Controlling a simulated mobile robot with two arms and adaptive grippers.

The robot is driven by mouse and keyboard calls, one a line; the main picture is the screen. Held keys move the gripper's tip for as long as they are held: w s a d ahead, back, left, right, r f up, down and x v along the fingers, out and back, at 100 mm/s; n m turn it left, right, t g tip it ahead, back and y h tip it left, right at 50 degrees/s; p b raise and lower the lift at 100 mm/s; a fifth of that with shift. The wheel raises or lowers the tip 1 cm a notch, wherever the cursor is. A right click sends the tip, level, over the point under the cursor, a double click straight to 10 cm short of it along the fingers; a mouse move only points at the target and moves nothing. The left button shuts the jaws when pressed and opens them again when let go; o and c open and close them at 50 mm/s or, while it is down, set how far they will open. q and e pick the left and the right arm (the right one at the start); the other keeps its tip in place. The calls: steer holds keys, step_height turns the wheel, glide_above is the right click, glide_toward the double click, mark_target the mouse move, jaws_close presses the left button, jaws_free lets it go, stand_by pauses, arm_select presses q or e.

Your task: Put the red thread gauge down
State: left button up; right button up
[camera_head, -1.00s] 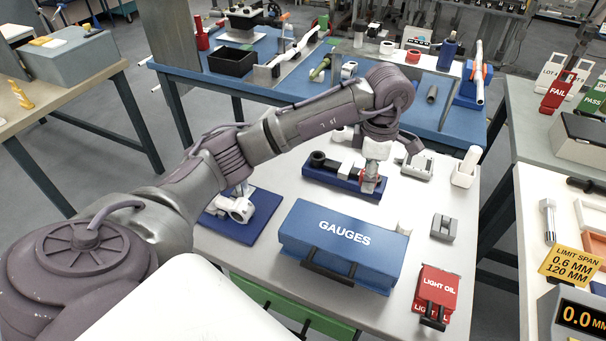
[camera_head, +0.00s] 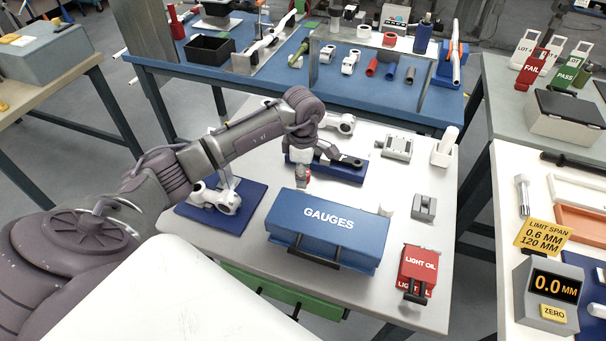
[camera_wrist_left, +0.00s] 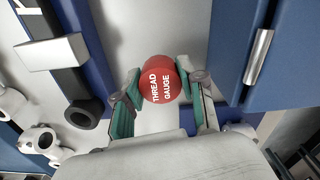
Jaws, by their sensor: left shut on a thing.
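The red thread gauge (camera_wrist_left: 162,80) shows its labelled round end in the left wrist view, between the two fingers of my left gripper (camera_wrist_left: 163,95). The gripper is shut on it. In the head view my left gripper (camera_head: 304,160) points down, with a bit of the red gauge (camera_head: 303,174) under it, between the blue tray and the blue GAUGES box (camera_head: 318,241). The pale table top (camera_head: 400,190) lies below. I cannot tell whether the gauge touches it. My right gripper is not in view.
A blue tray (camera_head: 345,174) with a dark part lies behind the gauge. A blue mat (camera_head: 250,205) with white metal parts lies left. A grey block (camera_head: 424,207) and a red LIGHT OIL box (camera_head: 418,267) stand right. The table between tray and GAUGES box is a narrow strip.

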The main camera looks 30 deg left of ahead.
arm_select(q)
steer(key=shift+f, duration=0.9)
steer(key=o, duration=1.1)
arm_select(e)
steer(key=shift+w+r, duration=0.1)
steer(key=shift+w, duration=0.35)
